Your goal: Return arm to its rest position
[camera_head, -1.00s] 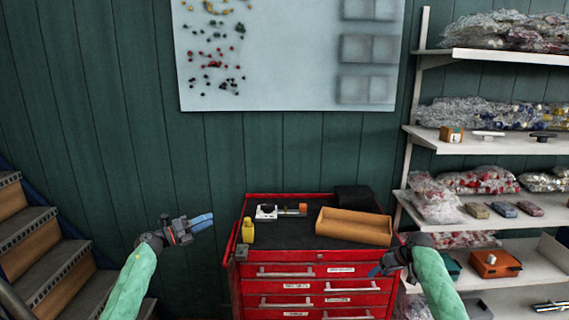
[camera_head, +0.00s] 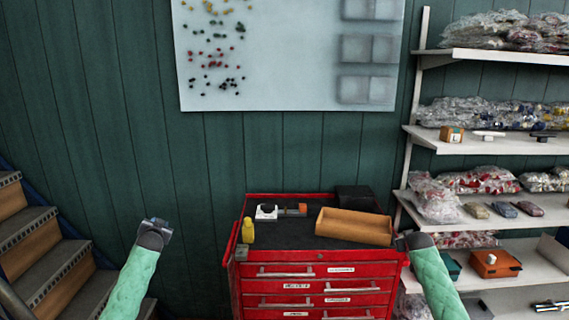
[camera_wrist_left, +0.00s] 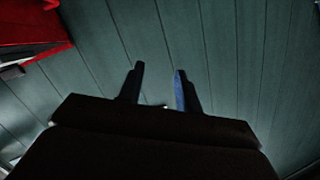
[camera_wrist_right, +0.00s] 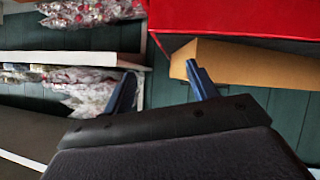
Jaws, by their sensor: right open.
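My left arm (camera_head: 133,283) in its green sleeve stands at the lower left of the head view, with its dark wrist raised beside the stairs. The left gripper (camera_wrist_left: 160,82) shows two separated fingers in the left wrist view, with nothing between them but green wall behind. My right arm (camera_head: 436,280) stands at the lower right, its wrist near the chest's right edge and in front of the shelves. The right gripper (camera_wrist_right: 161,82) is open and empty in the right wrist view. In the head view both sets of fingers are mostly hidden by the wrists.
A red tool chest (camera_head: 318,272) stands between the arms. On its top are a yellow bottle (camera_head: 248,231), a small white-and-orange device (camera_head: 281,210) and a brown tray (camera_head: 353,227). White shelves (camera_head: 490,145) with bagged parts stand right; stairs (camera_head: 40,245) stand left.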

